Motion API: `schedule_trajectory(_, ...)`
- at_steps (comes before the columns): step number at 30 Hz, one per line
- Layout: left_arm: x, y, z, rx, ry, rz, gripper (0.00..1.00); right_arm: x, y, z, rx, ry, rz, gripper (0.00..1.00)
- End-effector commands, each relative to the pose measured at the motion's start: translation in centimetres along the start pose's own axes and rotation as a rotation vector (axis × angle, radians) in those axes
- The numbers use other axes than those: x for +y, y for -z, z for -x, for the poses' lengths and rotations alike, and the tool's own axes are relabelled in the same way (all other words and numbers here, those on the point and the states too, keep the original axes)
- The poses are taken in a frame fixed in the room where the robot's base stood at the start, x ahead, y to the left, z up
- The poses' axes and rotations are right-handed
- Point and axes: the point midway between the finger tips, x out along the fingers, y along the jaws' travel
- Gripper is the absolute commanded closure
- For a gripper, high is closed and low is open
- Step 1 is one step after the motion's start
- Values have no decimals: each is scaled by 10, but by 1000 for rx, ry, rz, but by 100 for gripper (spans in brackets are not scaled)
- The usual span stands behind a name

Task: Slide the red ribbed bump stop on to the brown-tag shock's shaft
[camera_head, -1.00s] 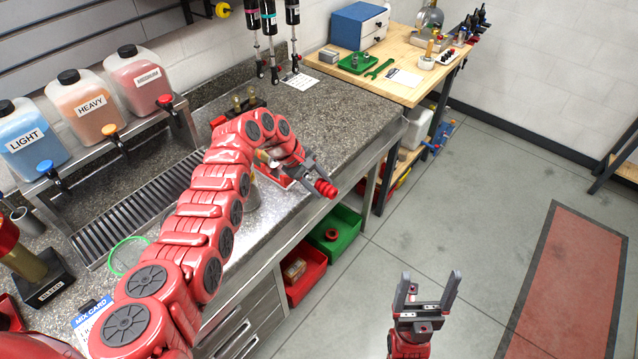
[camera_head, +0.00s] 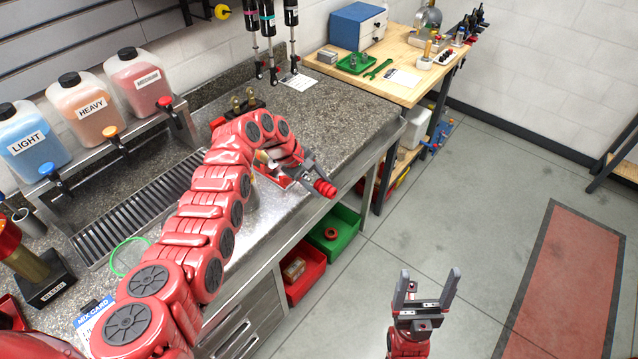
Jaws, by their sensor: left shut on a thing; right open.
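My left gripper (camera_head: 313,177) is shut on the red ribbed bump stop (camera_head: 324,188) and holds it out past the counter's front edge, above the green bin. My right gripper (camera_head: 427,287) is open and empty over the floor at the lower right. My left arm hides part of the counter.
The stone counter (camera_head: 330,115) is clear at its right end. A green bin (camera_head: 345,232) with a red ring and a red bin (camera_head: 303,284) sit below its front. Light, heavy and medium fluid jugs (camera_head: 84,107) stand left. A wooden bench (camera_head: 400,92) holds a blue box (camera_head: 358,26).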

Motion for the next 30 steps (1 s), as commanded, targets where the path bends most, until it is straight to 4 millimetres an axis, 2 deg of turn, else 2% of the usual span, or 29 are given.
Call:
schedule_trajectory(7,-1,3,-2,-2,-1,1,100,0,-1,5,0,0,0,18)
schedule_trajectory(20,-3,16,1,-4,1,3,100,-1,-4,25,0,0,0,18)
schedule_trajectory(30,-1,16,4,-4,-1,2,100,-1,-4,25,0,0,0,18)
